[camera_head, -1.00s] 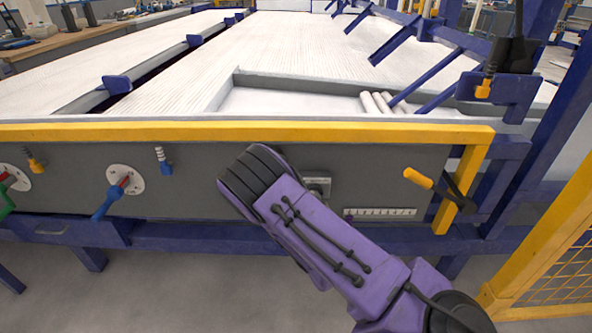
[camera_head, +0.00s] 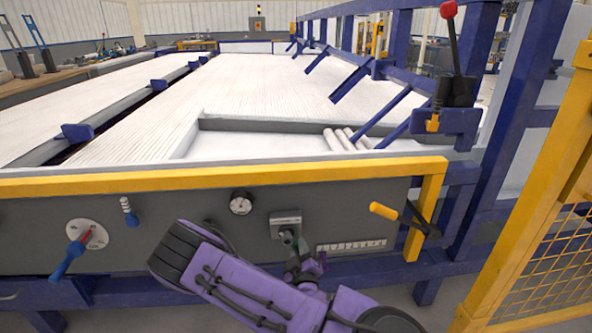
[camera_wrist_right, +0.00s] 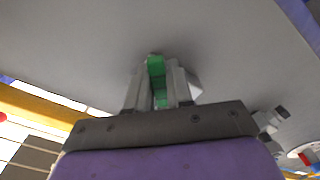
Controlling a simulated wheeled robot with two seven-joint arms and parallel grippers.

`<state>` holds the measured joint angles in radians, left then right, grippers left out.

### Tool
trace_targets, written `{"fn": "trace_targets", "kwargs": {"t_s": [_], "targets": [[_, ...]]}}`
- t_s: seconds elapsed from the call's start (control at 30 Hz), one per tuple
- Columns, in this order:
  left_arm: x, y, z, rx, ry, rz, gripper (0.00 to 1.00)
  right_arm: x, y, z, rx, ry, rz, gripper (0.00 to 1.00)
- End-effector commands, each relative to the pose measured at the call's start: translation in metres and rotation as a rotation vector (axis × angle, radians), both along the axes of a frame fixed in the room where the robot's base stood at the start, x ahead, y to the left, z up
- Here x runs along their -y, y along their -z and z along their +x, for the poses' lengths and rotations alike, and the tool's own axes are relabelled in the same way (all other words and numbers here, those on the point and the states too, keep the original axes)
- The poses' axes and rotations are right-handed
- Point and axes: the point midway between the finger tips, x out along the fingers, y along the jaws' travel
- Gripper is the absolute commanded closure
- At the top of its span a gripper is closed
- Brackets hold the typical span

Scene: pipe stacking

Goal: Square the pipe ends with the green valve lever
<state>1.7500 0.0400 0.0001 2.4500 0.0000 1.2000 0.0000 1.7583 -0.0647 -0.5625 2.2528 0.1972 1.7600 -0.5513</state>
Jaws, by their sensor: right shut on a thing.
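The green valve lever (camera_head: 296,242) hangs below a grey valve box (camera_head: 286,219) on the grey front panel; only a little of it shows. In the right wrist view the green lever (camera_wrist_right: 157,80) stands between my two fingers. My right gripper (camera_wrist_right: 156,88) is shut on it; in the head view this gripper (camera_head: 299,256) is small and partly hidden behind my purple arm. White pipe ends (camera_head: 346,139) lie in the tray behind the yellow rail, right of centre. My left gripper is not in view.
The panel also carries a blue lever with a dial (camera_head: 86,234), a round gauge (camera_head: 241,203), a white scale (camera_head: 351,246) and a yellow-handled lever (camera_head: 384,211). A yellow rail (camera_head: 200,176) runs above it. A yellow mesh fence (camera_head: 540,180) stands at right.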

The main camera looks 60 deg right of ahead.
Motion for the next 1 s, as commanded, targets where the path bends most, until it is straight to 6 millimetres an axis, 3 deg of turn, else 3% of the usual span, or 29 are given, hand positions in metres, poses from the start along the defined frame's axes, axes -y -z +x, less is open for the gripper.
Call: {"fn": "trace_targets", "kwargs": {"t_s": [0.07, 0.1, 0.17, 0.53, 0.8, 1.0], "targets": [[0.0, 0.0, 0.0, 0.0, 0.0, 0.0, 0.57, 0.0, 0.002, -0.003, -0.013, 0.006, 0.001, 1.0], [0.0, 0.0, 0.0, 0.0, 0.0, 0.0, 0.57, 0.0, 0.002, -0.003, -0.013, 0.006, 0.001, 0.76], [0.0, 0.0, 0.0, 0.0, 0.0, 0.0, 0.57, 0.0, 0.002, -0.003, -0.012, 0.005, 0.001, 0.58], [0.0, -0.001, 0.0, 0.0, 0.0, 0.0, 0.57, -0.009, 0.0, -0.003, -0.006, -0.003, 0.001, 0.58], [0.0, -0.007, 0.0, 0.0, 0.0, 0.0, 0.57, -0.06, 0.0, -0.04, -0.01, -0.001, 0.002, 0.58], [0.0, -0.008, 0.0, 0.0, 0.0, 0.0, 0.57, -0.084, 0.0, -0.058, -0.008, 0.002, 0.001, 0.58]]}}
